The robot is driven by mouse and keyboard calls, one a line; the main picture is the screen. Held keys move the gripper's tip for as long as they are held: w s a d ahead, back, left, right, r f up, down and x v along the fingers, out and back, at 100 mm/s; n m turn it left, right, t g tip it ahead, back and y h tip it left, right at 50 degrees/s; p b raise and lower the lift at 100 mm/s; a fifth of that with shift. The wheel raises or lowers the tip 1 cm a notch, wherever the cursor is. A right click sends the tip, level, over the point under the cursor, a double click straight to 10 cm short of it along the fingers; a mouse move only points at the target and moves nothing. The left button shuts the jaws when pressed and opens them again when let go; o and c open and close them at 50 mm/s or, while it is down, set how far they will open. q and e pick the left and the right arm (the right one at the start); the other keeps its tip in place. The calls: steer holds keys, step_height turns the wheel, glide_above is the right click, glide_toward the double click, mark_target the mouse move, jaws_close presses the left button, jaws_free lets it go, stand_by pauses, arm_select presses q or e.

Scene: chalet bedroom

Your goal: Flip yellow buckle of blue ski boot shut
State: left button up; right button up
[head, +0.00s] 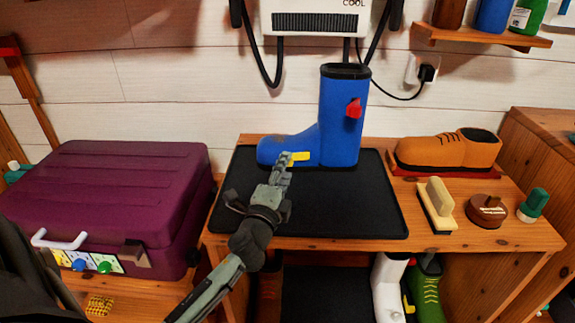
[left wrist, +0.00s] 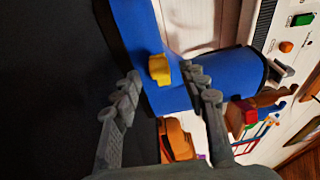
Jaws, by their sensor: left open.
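The blue ski boot (head: 338,115) stands upright on the black mat (head: 330,215), its toe to the left in the head view. Its yellow buckle (head: 300,156) sits low on the boot's near side; a red buckle (head: 354,108) is higher on the shaft. My left gripper (head: 284,165) is in front of the boot, close to the yellow buckle. In the left wrist view the open fingers (left wrist: 162,85) stand apart with the yellow buckle (left wrist: 159,69) between and beyond them. I cannot tell whether the fingers touch the boot. My right gripper is not in view.
A brown shoe (head: 448,150), a brush (head: 437,204), a round brown item (head: 487,211) and a green-topped item (head: 532,205) are at the table's right. A purple case (head: 115,200) stands left. A wall heater (head: 312,18) hangs behind. The mat's right part is clear.

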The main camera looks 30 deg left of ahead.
arm_select(q)
steer(key=shift+x, duration=0.75)
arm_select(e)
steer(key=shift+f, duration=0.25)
arm_select(q)
jaws_close()
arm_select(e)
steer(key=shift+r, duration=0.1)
arm_select(q)
steer(key=shift+a+m+h+p, duration=0.2)
steer(key=shift+m+h+p, duration=0.1)
steer(key=shift+h, duration=0.2)
steer(key=shift+w+a+r+m+t+h, duration=0.1)
steer(key=shift+w+a+m+t+h, duration=0.1)
steer(key=shift+m+t+h, duration=0.15)
steer(key=shift+a+m+h, duration=0.1)
steer(key=shift+m+h, duration=0.25)
steer(key=shift+h, duration=0.4)
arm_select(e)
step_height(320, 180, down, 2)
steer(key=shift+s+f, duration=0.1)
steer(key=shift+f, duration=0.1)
